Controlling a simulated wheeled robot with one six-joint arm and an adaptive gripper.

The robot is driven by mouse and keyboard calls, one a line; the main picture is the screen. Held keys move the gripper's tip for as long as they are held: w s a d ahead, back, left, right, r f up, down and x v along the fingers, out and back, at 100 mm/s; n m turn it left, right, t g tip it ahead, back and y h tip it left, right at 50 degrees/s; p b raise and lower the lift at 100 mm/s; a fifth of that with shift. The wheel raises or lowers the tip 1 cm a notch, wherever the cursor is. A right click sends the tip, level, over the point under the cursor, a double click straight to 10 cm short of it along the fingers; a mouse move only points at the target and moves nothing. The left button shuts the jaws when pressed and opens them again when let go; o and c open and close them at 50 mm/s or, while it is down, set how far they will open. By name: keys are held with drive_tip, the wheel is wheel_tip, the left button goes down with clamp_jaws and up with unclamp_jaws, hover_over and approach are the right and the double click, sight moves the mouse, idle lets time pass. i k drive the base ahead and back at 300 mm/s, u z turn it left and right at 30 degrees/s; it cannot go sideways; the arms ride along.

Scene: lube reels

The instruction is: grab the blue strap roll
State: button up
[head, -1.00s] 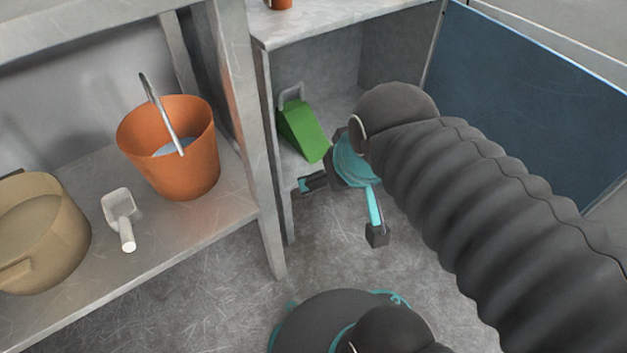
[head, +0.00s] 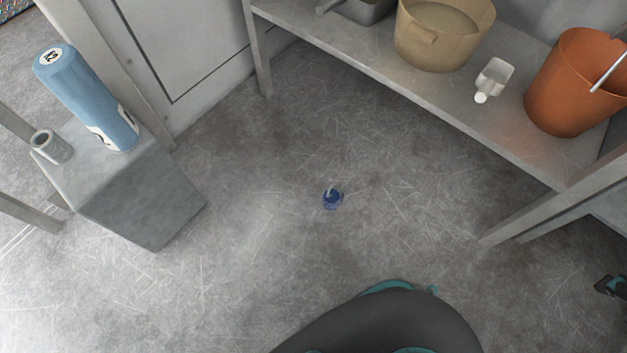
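A small blue roll (head: 332,198) with a pale loose end on top lies on the grey floor, near the middle of the head view. It looks like the blue strap roll, though it is small in the picture. Nothing touches it. Only a dark fingertip of my gripper (head: 612,287) shows at the right edge, well to the right of the roll and lower in the picture. The rest of my gripper is out of view, so its opening does not show.
Floor around the roll is clear. A grey block (head: 150,200) bearing a blue cylinder (head: 85,95) and a small metal cup (head: 50,146) stands left.

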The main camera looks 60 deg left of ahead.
sight(331, 201)
drive_tip(key=u, duration=0.15)
drive_tip(key=i, duration=0.4)
drive_tip(key=u, duration=1.65)
drive_tip(key=k, duration=0.7)
drive_tip(key=u, duration=0.55)
